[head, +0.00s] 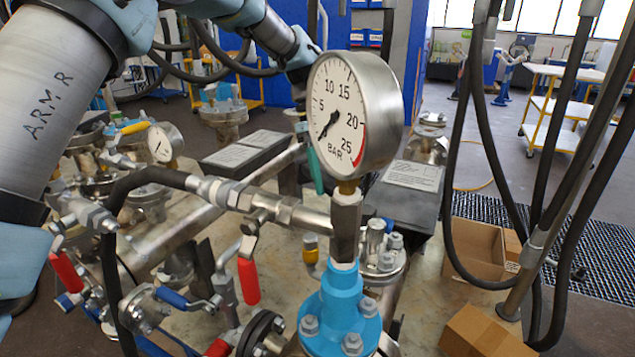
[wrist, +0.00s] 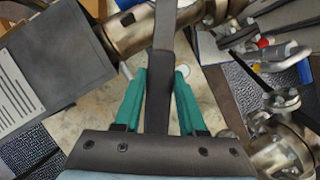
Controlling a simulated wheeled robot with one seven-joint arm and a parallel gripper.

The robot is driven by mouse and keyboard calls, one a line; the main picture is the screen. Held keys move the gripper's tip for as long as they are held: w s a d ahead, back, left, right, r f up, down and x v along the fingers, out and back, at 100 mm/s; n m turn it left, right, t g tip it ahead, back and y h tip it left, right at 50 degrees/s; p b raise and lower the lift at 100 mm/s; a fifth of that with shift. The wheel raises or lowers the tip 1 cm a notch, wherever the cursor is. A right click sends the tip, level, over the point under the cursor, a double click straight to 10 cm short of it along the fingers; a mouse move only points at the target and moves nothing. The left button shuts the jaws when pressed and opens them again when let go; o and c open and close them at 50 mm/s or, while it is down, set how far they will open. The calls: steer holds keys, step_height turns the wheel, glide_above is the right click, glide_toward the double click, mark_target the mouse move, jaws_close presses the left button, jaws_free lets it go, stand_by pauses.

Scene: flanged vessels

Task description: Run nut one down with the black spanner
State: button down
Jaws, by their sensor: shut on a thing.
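My gripper (wrist: 158,76) has teal fingers, closed on a long black bar, which I take to be the black spanner (wrist: 160,103). The spanner runs up the wrist view and past its top edge, so its working end is out of sight. In the head view a teal fingertip of my gripper (head: 316,172) shows just left of the big gauge, which hides much of the gripper and the spanner. A steel flange with several nuts (head: 386,250) stands behind the gauge stem. No label shows which nut is number one, and I see no contact between spanner and nut.
The large pressure gauge (head: 350,112) stands on a blue bolted flange (head: 341,312) in front. Pipes, red-handled valves (head: 248,281) and a black hose (head: 118,235) crowd the left. Hanging cables (head: 465,190) and cardboard boxes (head: 485,333) are on the right.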

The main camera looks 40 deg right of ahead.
steer(key=shift+r, duration=2.7)
